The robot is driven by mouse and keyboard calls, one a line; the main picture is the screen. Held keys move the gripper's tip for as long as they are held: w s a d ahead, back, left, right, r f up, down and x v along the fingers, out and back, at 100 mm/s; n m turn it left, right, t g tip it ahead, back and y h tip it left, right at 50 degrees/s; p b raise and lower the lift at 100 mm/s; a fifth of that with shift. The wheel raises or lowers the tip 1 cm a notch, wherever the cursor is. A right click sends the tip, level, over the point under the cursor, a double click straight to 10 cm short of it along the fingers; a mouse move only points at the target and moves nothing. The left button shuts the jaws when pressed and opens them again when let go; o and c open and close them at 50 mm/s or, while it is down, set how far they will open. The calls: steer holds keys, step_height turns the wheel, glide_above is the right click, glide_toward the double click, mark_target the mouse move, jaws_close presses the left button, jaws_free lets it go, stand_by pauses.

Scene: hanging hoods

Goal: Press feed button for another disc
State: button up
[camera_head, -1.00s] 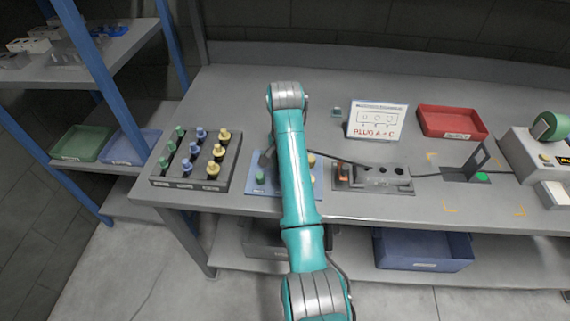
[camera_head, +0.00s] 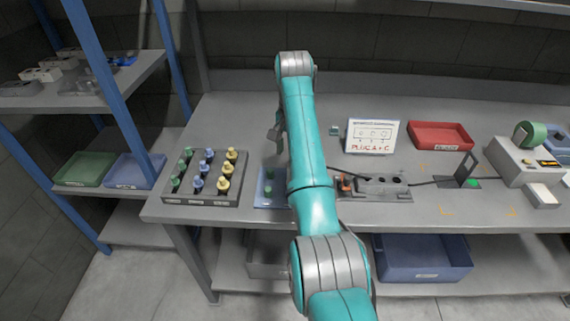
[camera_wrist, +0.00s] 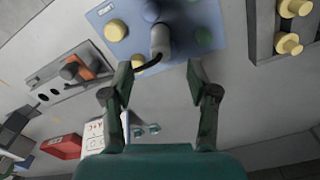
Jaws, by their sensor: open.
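A grey machine (camera_head: 520,165) with a green round part (camera_head: 529,134) on top stands at the right end of the bench; a small yellowish spot shows on its front. A dark upright fixture (camera_head: 467,162) with a green patch (camera_head: 472,183) stands left of it. I cannot tell which part is the feed button. My gripper (camera_wrist: 160,85) is open and empty. In the wrist view a grey cylinder with a black cable (camera_wrist: 159,42) stands on a blue plate (camera_wrist: 178,12) beyond the fingertips, apart from them. In the head view my gripper (camera_head: 275,135) is partly hidden by my arm.
A rack of green, blue and yellow knobs (camera_head: 200,203) is at left. A socket block (camera_head: 382,184), a sign (camera_head: 373,136) and a red tray (camera_head: 440,135) are to the right of my arm. A blue bin (camera_head: 422,270) sits below. The back of the bench is mostly clear.

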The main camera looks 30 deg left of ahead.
steer(key=shift+r, duration=0.4)
jaws_close()
stand_by(1.2)
